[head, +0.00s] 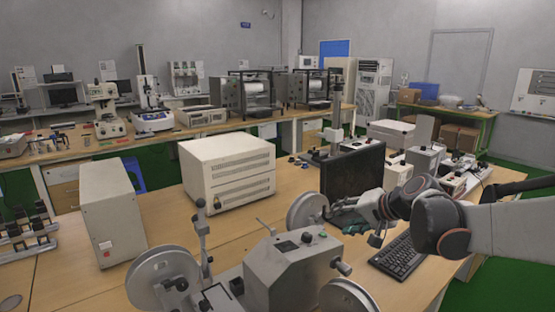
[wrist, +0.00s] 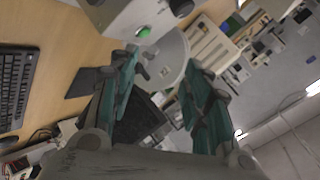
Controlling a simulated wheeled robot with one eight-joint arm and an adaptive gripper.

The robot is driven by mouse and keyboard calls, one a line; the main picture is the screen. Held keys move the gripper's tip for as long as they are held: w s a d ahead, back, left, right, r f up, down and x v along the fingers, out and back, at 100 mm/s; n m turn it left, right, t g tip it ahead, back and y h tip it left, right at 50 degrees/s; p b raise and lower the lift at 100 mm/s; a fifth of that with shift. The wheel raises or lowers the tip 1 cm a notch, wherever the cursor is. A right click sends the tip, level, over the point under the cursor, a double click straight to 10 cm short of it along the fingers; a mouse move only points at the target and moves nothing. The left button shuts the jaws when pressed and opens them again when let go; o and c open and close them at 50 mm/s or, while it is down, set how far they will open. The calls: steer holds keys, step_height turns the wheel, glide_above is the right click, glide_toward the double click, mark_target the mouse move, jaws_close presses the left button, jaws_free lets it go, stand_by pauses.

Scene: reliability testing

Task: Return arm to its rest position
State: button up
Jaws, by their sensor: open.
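My gripper (head: 350,215) is at the end of my arm, which reaches in from the right in the head view. It hangs in the air in front of the dark monitor (head: 352,172), near the grey machine with round discs (head: 290,272). In the wrist view my gripper (wrist: 165,75) shows two teal fingers spread apart with nothing between them. The machine's body and one disc lie beyond the fingertips there. I cannot tell the exact gap between the fingers and the disc.
A black keyboard (head: 398,257) lies on the wooden table under my arm. A beige cabinet box (head: 228,170) and a grey box (head: 112,212) stand to the left. Bare tabletop (head: 165,205) lies between these boxes. More instruments stand on the benches behind.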

steer(key=s+d+r+n+h, duration=0.1)
steer(key=s+r+n+h, duration=0.1)
steer(key=s, duration=0.4)
steer(key=s+d+r+n+h, duration=0.1)
steer(key=s+r+n+h, duration=0.15)
steer(key=s, duration=0.35)
steer(key=s+f+g+b, duration=0.1)
steer(key=s+f, duration=0.4)
steer(key=s, duration=0.4)
steer(key=s+f+n+h, duration=0.1)
steer(key=s+f, duration=0.4)
steer(key=s, duration=0.5)
steer(key=shift+s+a+g+b, duration=0.3)
steer(key=shift+g+b, duration=0.05)
steer(key=shift+g, duration=0.05)
